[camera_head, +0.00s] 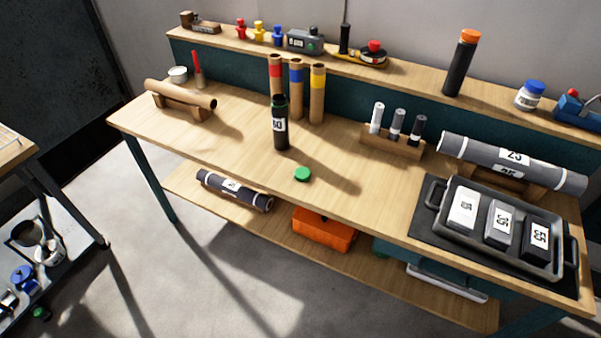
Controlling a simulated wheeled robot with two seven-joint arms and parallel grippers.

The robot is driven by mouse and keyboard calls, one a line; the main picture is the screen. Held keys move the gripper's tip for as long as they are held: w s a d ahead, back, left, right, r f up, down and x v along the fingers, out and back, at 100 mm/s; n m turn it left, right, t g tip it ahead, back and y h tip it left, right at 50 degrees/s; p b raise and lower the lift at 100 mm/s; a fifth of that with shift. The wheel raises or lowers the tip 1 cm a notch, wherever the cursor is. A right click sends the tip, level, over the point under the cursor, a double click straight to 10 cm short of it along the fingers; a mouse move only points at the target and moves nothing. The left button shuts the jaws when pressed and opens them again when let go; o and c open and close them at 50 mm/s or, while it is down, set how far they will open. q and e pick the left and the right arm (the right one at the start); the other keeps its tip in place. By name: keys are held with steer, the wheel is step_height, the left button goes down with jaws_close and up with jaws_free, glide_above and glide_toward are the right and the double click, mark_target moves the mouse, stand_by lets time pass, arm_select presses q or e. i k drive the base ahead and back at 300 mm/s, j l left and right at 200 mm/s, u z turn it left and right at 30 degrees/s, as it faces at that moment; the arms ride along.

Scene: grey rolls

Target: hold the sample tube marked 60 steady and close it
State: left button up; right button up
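A dark sample tube (281,135) stands upright on the wooden workbench, left of its middle. Its white label appears to read 60, though the print is small. Its top has a green rim and looks open. A green cap (302,174) lies on the bench in front of the tube and to its right, apart from it. Neither of my grippers is in view.
Cardboard tubes with red (276,80), blue (296,85) and yellow (317,92) bands stand close behind the tube. A cardboard roll (180,94) lies at left. Small tubes in a rack (392,143) and a tray (435,194) stand right. Bench around the cap is clear.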

mark_target(279, 104)
steer(key=i+j+z, duration=0.35)
steer(key=j, duration=0.25)
steer(key=i+j+z, duration=0.4)
steer(key=j, duration=0.35)
steer(key=i+j+z, duration=0.2)
steer(key=j, duration=0.2)
steer(key=i+j+z, duration=0.15)
steer(key=j, duration=0.25)
